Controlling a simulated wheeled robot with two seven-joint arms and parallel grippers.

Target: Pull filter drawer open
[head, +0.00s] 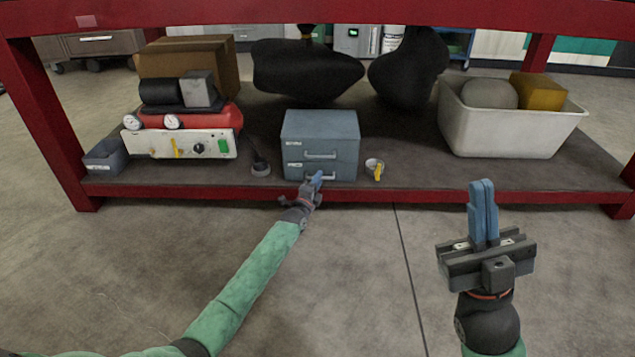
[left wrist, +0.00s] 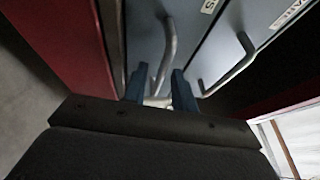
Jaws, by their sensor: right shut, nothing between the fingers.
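A grey-blue cabinet (head: 320,130) with two stacked drawers stands on the low shelf. Both drawers look closed in the head view. The lower drawer (left wrist: 145,35) has a label ending in "S" and a metal bar handle (left wrist: 170,45); the upper drawer's handle (left wrist: 235,70) is to its right in the left wrist view. My left gripper (head: 317,178) is at the lower handle. In the left wrist view its blue fingers (left wrist: 160,90) stand apart, with one end of that handle between them; contact is unclear. My right gripper (head: 482,184) is shut and empty, away from the cabinet.
The red shelf front beam (head: 450,197) runs just below the cabinet. A tape roll (head: 374,166) sits right of the cabinet and a small dark object (head: 260,168) left of it. A gauge unit (head: 180,143) is at left, a white bin (head: 510,130) at right. The floor in front is clear.

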